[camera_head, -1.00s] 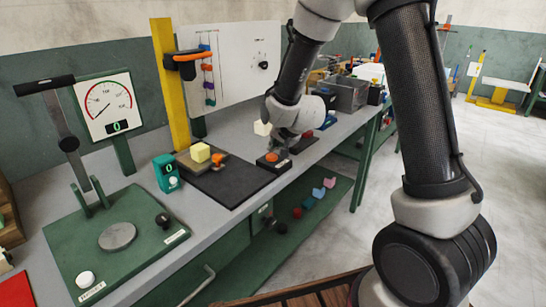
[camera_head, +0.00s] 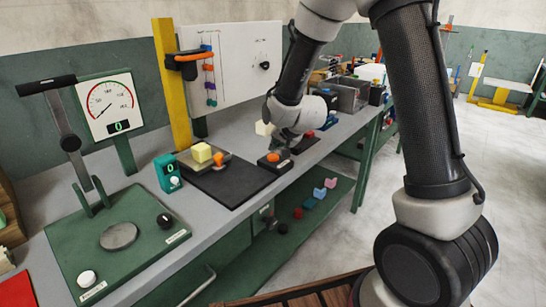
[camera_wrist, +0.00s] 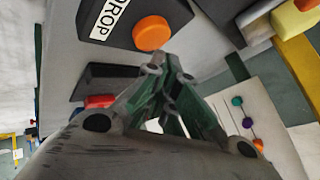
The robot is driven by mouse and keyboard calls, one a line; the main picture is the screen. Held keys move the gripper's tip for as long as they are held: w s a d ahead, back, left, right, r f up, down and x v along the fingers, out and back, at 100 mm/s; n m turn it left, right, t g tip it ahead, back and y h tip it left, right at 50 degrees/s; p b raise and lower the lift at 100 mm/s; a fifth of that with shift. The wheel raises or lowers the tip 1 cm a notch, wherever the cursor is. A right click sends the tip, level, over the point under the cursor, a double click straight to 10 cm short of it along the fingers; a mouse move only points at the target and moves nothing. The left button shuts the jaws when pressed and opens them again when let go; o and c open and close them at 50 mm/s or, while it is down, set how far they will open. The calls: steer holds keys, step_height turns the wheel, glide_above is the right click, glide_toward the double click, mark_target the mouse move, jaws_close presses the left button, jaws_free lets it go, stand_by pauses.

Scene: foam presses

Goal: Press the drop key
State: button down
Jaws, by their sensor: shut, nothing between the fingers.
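The drop key is an orange round button (camera_wrist: 152,33) on a black box (camera_wrist: 125,12) with a white label reading DROP, at the top of the wrist view. In the head view, the orange button (camera_head: 273,158) sits on its dark box (camera_head: 270,166) near the bench's front edge. My gripper (camera_wrist: 168,62) is shut and empty, its fingertips close to the button in the wrist view. In the head view my gripper (camera_head: 285,143) hangs just above and behind the button. A small gap seems to show, but contact is hard to judge.
A lever press (camera_head: 66,140) and dial gauge (camera_head: 110,105) stand further left.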

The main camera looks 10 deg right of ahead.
mark_target(276, 155)
steer(key=shift+f, duration=0.4)
steer(key=shift+f, duration=0.5)
stand_by(0.8)
steer(key=shift+r, duration=0.95)
steer(key=shift+r, duration=0.1)
steer(key=shift+r, duration=2.4)
